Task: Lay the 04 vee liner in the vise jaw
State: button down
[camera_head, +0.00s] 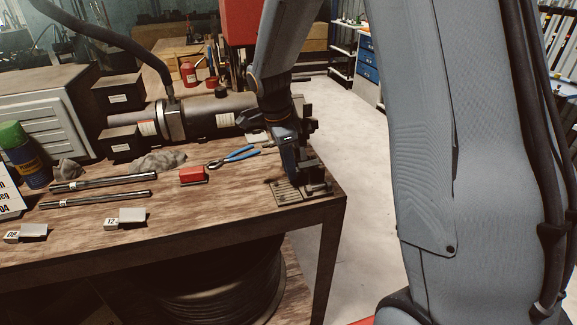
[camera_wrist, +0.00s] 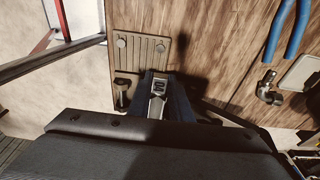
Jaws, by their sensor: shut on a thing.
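My gripper (camera_head: 290,165) is at the right front corner of the bench, right over the vise (camera_head: 287,194). In the wrist view its blue fingers (camera_wrist: 158,100) are shut on a small silvery block (camera_wrist: 157,88), which I take for the 04 vee liner; I cannot read its number. The slotted vise plate (camera_wrist: 143,48) with two bolt heads lies just beyond the fingertips. The jaw is mostly hidden by my gripper, so I cannot tell whether the liner touches it. Two similar liners, marked 08 (camera_head: 33,231) and 12 (camera_head: 130,216), lie at the bench front.
Blue-handled pliers (camera_head: 236,156) and a red block (camera_head: 193,175) lie left of the vise. Two metal rods (camera_head: 100,190), a spray can (camera_head: 25,160) and a large grey cylinder (camera_head: 205,117) are farther left and behind.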

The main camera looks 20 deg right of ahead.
jog(key=shift+s+f, duration=0.25)
jog(key=shift+f, duration=0.2)
dwell(0.5)
jog(key=c, duration=1.5)
grip_release()
jog(key=shift+w, duration=0.1)
jog(key=shift+c, duration=0.2)
jog(key=shift+r, duration=0.1)
jog(key=shift+w+r, duration=0.1)
